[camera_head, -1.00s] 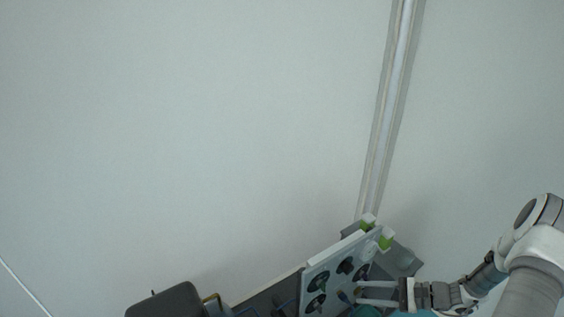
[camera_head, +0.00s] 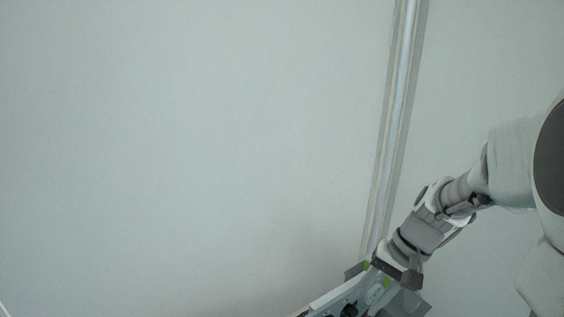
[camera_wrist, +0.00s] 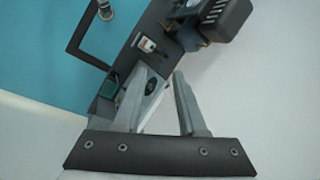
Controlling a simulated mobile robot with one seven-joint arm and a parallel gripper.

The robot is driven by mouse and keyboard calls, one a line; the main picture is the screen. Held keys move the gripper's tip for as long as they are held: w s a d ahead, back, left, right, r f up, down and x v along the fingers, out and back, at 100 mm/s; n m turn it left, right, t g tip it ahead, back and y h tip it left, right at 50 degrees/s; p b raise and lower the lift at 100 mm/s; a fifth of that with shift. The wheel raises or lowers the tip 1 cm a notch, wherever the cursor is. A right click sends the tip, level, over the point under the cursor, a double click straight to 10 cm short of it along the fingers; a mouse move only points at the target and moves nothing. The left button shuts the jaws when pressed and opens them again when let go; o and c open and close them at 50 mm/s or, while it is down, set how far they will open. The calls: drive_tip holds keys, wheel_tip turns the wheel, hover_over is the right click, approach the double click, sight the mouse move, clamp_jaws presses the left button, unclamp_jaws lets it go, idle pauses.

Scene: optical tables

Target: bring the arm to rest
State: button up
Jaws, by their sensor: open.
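My gripper shows in the wrist view (camera_wrist: 163,88), with its two grey fingers spread apart and nothing visibly held between them. In the head view my arm comes in from the right edge and reaches down to the left. The dark gripper base (camera_head: 398,272) is at the lower end of the arm, in front of or beside a pale panel with green pieces. The fingertips cannot be made out there, and whether anything touches the panel cannot be told.
The pale panel (camera_head: 322,302) with dark round parts is cut off by the bottom edge. The wrist view shows a dark table strip (camera_wrist: 125,75), a dark grey boxy object (camera_wrist: 226,18) and a teal surface (camera_wrist: 45,50). A wall rail (camera_head: 392,130) runs behind; the wall around is bare.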

drive_tip(key=s+a+r+n+t+h, duration=0.2)
drive_tip(key=s+r+n+t+h, duration=0.2)
drive_tip(key=s+r, duration=0.7)
drive_tip(key=shift+r+n+t, duration=0.4)
drive_tip(key=shift+t, duration=0.4)
drive_tip(key=shift+w, duration=0.1)
idle(0.5)
